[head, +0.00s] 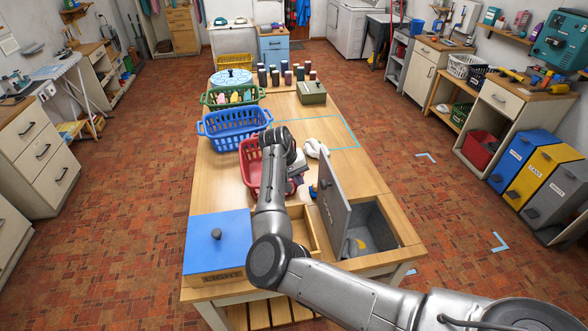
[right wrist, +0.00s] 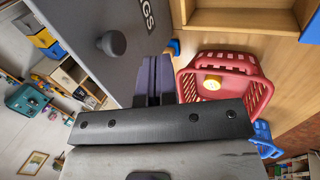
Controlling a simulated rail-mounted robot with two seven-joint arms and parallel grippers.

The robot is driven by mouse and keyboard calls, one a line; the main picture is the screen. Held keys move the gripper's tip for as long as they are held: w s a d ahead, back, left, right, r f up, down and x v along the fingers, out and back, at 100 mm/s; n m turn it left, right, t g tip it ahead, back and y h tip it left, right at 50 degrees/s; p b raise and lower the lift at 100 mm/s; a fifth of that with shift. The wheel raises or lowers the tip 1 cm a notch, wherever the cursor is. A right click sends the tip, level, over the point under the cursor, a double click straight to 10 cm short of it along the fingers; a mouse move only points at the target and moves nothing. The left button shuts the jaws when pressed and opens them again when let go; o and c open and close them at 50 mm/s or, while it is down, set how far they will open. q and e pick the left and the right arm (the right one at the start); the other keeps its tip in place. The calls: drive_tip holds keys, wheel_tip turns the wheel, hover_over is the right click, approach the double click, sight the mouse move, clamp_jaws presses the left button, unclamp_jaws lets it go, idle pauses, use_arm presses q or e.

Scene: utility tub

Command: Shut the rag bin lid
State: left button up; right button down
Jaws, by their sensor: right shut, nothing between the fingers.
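The rag bin (head: 372,212) is a grey-lined compartment set into the front right of the table, with some cloth and a yellowish item inside. Its grey lid (head: 334,205) stands open, roughly upright, along the bin's left side. In the right wrist view the lid (right wrist: 75,15) shows part of its lettering and a dark round knob (right wrist: 112,43). My right gripper (head: 297,180) is left of the lid, on its knob side, above the table. Its fingers (right wrist: 153,82) are together and empty; in the wrist view they appear close to the lid's edge, but contact is unclear. My left gripper is out of view.
A red basket (head: 248,165) sits just left of my right gripper, partly hidden by it. Blue (head: 232,140) and green baskets stand behind. A blue-lidded bin (head: 218,250) is at the front left, beside an open wooden compartment (head: 303,228). White cloth lies behind the lid.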

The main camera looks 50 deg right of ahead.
drive_tip(key=s+d+f+p, duration=0.1)
drive_tip(key=s+d+f, duration=0.2)
drive_tip(key=shift+s+d, duration=0.35)
drive_tip(key=shift+d, duration=0.05)
drive_tip(key=shift+r, duration=0.1)
